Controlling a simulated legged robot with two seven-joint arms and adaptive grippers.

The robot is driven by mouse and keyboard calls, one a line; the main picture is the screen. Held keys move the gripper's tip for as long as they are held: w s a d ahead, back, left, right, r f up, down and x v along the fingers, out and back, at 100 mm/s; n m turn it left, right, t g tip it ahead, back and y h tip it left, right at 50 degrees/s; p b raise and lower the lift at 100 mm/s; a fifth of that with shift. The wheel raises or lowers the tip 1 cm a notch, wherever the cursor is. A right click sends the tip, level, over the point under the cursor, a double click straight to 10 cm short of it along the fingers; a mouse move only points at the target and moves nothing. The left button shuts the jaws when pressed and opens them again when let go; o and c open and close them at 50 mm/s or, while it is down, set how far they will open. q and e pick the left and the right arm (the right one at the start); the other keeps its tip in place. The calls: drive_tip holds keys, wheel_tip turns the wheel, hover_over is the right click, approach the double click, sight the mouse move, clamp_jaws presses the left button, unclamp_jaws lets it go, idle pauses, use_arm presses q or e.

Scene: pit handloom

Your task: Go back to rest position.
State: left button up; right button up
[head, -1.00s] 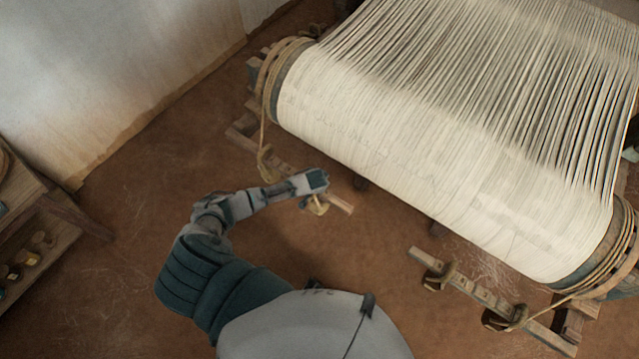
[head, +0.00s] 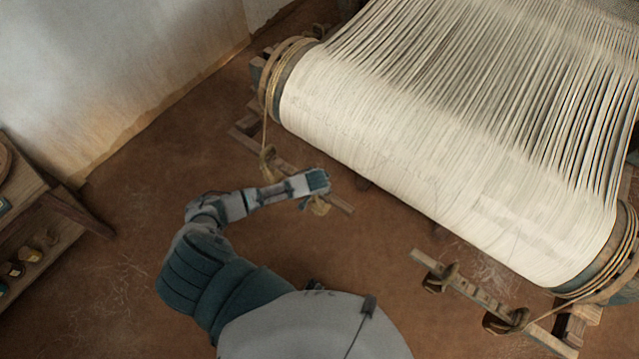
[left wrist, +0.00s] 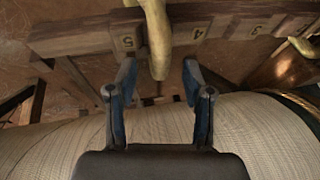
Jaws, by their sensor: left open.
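In the left wrist view the two blue fingers of my left gripper (left wrist: 159,72) are apart. A yellowish curved piece (left wrist: 158,40) hangs over the numbered wooden bar (left wrist: 80,38), its lower end showing between the fingertips. Whether the fingers touch it cannot be told; they are not closed on it. In the head view the gripper partly hides a tan loop (head: 320,207). My right gripper is not in view.
The roll of pale warp (head: 420,170) lies right of my arm, with a rope (head: 264,130) at its left end. A second notched bar (head: 480,297) is at lower right. A wooden shelf (head: 45,240) stands at left. The brown floor (head: 130,220) between is clear.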

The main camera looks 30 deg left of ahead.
use_arm(q)
drive_tip(key=v, duration=0.8)
drive_tip(key=s+d+m+h, duration=0.1)
drive_tip(key=s+d+h, duration=0.2)
drive_tip(key=s+d, duration=0.7)
drive_tip(key=s+a+r+g+y, duration=0.1)
drive_tip(key=s+a+r, duration=0.15)
drive_tip(key=s, duration=1.05)
wheel_tip(320, 180, down, 25)
drive_tip(key=s+g, duration=0.1)
drive_tip(key=g, duration=0.1)
drive_tip(key=s+a+f, duration=0.2)
drive_tip(key=s+f, duration=1.2)
drive_tip(key=f, duration=0.1)
drive_tip(key=shift+f, duration=0.25)
